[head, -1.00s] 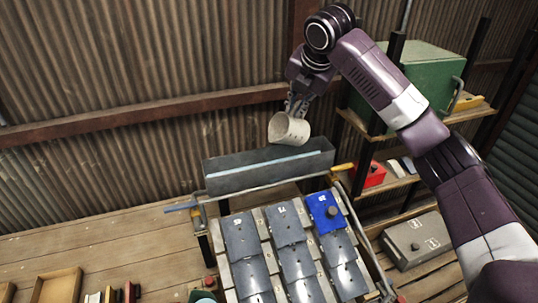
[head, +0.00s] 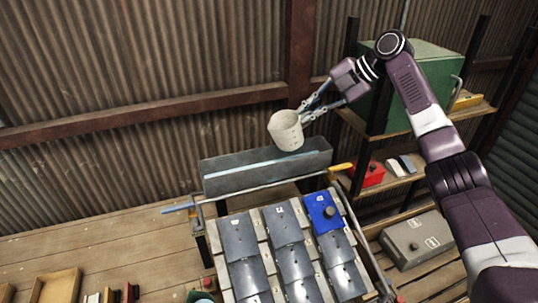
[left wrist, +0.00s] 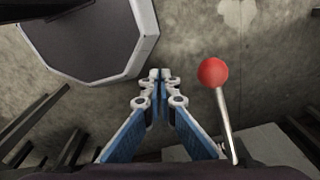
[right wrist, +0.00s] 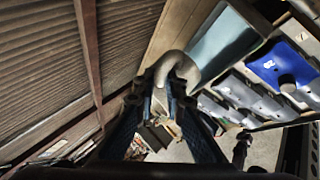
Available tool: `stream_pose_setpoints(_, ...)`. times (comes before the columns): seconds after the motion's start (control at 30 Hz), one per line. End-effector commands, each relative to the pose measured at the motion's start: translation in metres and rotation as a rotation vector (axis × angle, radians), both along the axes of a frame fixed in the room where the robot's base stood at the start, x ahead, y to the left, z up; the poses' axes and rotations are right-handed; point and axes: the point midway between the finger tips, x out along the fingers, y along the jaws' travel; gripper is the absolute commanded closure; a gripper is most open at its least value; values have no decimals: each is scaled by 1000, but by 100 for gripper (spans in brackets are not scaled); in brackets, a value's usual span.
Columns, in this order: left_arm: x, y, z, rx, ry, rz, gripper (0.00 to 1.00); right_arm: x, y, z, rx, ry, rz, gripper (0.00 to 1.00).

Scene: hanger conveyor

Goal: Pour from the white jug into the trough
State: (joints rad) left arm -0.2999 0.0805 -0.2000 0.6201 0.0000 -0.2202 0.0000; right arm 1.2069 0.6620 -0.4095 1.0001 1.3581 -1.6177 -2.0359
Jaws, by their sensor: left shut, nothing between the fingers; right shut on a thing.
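The white jug (head: 286,131) is held above the right half of the long grey trough (head: 222,184) in the head view. It looks nearly upright, its round mouth facing up. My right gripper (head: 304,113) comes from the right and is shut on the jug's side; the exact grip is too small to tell. A pale blue strip shows along the trough's inside. In the right wrist view the jug's curved rim (right wrist: 180,62) is at the fingertips, beside the pale blue of the trough (right wrist: 222,45). My left gripper (left wrist: 160,76) is shut and empty, outside the head view.
A rack of grey plates (head: 240,240) with a blue plate (head: 323,212) stands in front of the trough. Shelves with a green box (head: 420,82) and a red box (head: 367,175) are at right. A red-knobbed lever (left wrist: 213,72) is beside my left gripper.

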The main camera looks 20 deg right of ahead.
Motion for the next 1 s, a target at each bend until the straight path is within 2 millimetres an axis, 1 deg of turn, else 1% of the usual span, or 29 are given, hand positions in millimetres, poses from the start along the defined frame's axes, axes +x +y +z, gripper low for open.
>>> stream_pose_setpoints(0.27, 0, -1, 0, -1, -1, 0, 100, 0, 1, 0, 11, 0, 2, 100)
stream_pose_setpoints(0.37, 0, -1, -3, -1, 0, 1, 100, 0, -1, -9, 79, 17, 0, 100)
stream_pose_setpoints(0.5, 0, -1, -12, -1, 0, 0, 100, 1, -2, -24, 219, 43, -1, 100)
stream_pose_setpoints(0.6, 0, -1, -17, -1, 0, 0, 100, 1, -3, -28, 275, 51, 2, 100)
stream_pose_setpoints(1.0, 0, -1, -15, -1, 0, 0, 100, 1, -3, -25, 292, 52, 3, 100)
